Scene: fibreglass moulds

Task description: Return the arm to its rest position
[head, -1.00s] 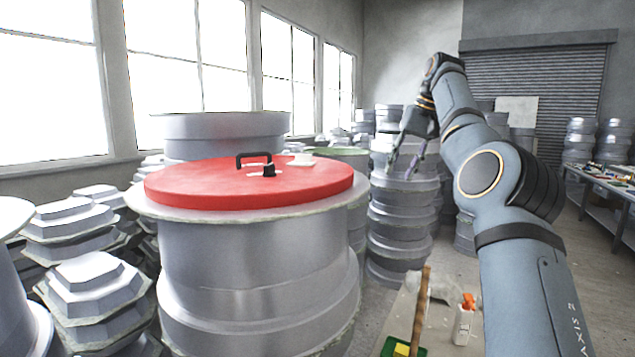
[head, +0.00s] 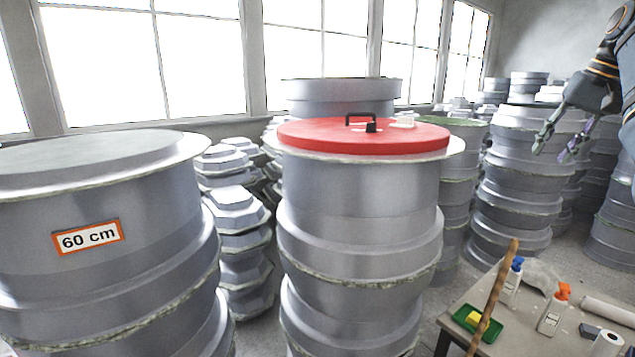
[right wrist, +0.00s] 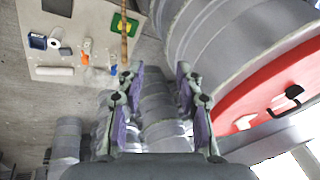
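My right gripper (head: 563,147) hangs at the upper right of the head view, with its arm cut off by the right edge. Its fingers are spread apart. In the right wrist view the same gripper (right wrist: 160,95) shows two separated fingers with purple pads and nothing between them. It is in the air, to the right of the red lid (head: 340,136) in the head view and clear of it. The red lid lies on a stack of grey moulds and has a black handle (head: 362,121). My left gripper is not in view.
A mould stack labelled 60 cm (head: 87,237) stands at the left. More grey mould stacks (head: 519,190) stand below and behind the right gripper. A low table (head: 520,318) at the lower right holds spray bottles, a green tray (head: 478,322), a wooden stick and rolls.

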